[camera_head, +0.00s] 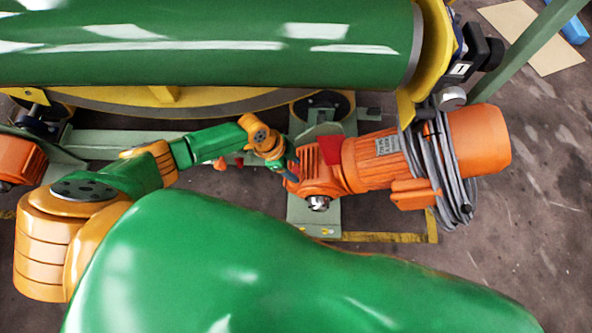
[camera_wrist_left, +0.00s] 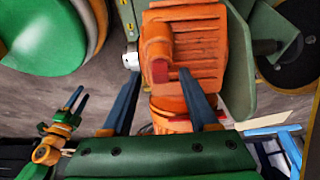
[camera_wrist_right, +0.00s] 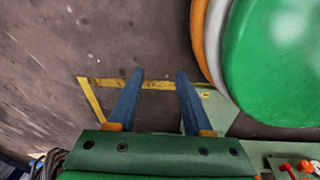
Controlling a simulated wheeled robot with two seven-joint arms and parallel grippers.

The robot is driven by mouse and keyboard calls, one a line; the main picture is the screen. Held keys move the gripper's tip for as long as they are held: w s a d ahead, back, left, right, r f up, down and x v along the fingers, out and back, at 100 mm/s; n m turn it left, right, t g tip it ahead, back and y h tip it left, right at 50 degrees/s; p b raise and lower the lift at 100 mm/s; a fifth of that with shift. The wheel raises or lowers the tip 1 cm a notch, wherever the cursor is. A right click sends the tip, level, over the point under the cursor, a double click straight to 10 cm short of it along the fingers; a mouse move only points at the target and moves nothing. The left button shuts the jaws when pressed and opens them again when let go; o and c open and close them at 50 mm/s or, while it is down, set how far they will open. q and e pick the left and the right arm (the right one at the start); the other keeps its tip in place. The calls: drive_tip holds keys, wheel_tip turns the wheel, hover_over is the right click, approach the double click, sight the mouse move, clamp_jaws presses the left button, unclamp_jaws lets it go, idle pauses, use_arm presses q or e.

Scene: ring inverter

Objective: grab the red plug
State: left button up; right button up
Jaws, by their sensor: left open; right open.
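A red part (camera_head: 331,150) sits on the orange motor (camera_head: 375,160) in the head view. I cannot tell whether either is the red plug. My left gripper (camera_head: 290,169) is open beside the motor's left end. I cannot tell whether it touches the housing. My right gripper (camera_wrist_right: 160,72) is open and empty over the floor in its own wrist view. It also shows at the left of the left wrist view (camera_wrist_left: 80,98).
A large green roller (camera_head: 200,45) spans the back. Grey cable (camera_head: 450,160) is coiled around the motor. A green frame with a yellow edge (camera_head: 390,237) lies below it. Small red parts (camera_wrist_right: 295,167) sit on a green panel in the right wrist view. Bare floor is at the right.

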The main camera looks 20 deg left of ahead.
use_arm(q)
clamp_jaws()
drive_tip(key=shift+r, duration=0.15)
